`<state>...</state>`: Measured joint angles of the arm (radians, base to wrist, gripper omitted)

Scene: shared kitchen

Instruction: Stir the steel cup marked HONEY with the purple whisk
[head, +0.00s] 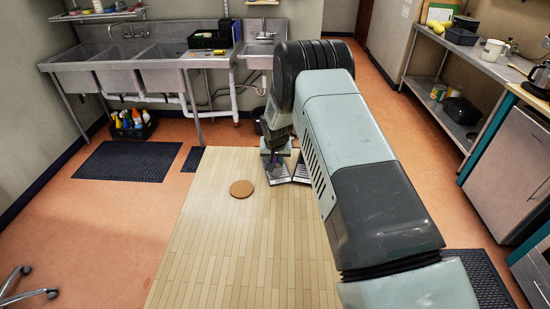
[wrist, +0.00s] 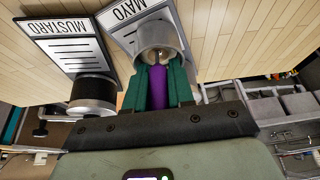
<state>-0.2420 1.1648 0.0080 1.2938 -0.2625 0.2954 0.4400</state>
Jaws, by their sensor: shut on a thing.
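My gripper (wrist: 158,76) is shut on the purple whisk (wrist: 158,90), with its handle between the dark green fingers. A steel cup (wrist: 174,38) by the MAYO sign (wrist: 119,14) lies straight ahead of the fingertips in the wrist view. The whisk's far end overlaps this cup's mouth; I cannot tell how deep it reaches. A second steel cup (wrist: 94,91) stands by the MUSTARD sign (wrist: 66,42). No HONEY marking is readable in either view. In the head view my gripper (head: 274,156) is over the table's far part, and my arm hides much there.
The wooden table (head: 225,245) is mostly bare. A round cork disc (head: 241,188) lies left of my gripper. Black and white signs (head: 301,172) show beside my arm. Sinks (head: 150,68) stand behind, and a steel counter (head: 465,52) stands at the right.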

